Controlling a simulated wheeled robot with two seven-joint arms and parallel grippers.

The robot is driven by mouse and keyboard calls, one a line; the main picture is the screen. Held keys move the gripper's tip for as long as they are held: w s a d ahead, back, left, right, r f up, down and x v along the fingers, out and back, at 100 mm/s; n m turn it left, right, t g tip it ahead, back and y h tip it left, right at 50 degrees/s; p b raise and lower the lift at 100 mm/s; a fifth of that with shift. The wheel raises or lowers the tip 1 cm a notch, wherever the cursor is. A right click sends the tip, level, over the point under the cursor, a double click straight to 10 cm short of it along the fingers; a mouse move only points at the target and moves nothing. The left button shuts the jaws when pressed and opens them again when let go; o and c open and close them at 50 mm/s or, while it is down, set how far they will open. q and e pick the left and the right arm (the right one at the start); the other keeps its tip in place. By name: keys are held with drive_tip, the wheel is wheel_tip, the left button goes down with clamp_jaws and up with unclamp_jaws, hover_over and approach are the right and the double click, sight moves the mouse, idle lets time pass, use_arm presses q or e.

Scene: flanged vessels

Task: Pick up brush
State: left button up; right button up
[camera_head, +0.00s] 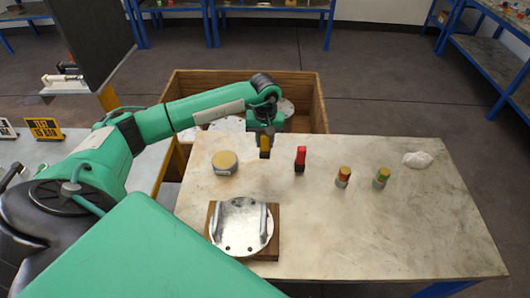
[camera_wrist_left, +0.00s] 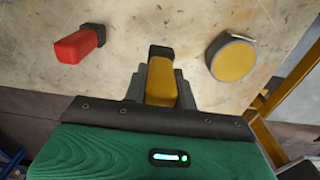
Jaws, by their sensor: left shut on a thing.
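My left gripper (camera_head: 264,141) is over the far left part of the table. It is shut on a yellow block-shaped thing with a dark end, which I take to be the brush (camera_head: 264,146). In the left wrist view the brush (camera_wrist_left: 161,84) sits between the two dark fingers of the left gripper (camera_wrist_left: 161,88), its black end pointing away from the palm. I cannot tell whether that end touches the table. A similar red piece with a black end (camera_head: 300,158) stands upright to the right of the gripper. My right gripper is not in view.
A yellow-topped round tin (camera_head: 225,162) stands to the left. Two small banded jars (camera_head: 343,177) (camera_head: 381,178) and a white crumpled cloth (camera_head: 417,159) are to the right. A metal flange (camera_head: 241,226) lies on a wooden board at the front.

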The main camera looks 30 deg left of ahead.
use_arm(q)
wheel_tip(320, 180, up, 12)
drive_tip(key=shift+r+b, duration=0.2)
drive_tip(key=shift+b, duration=1.05)
drive_tip(key=shift+r, duration=0.75)
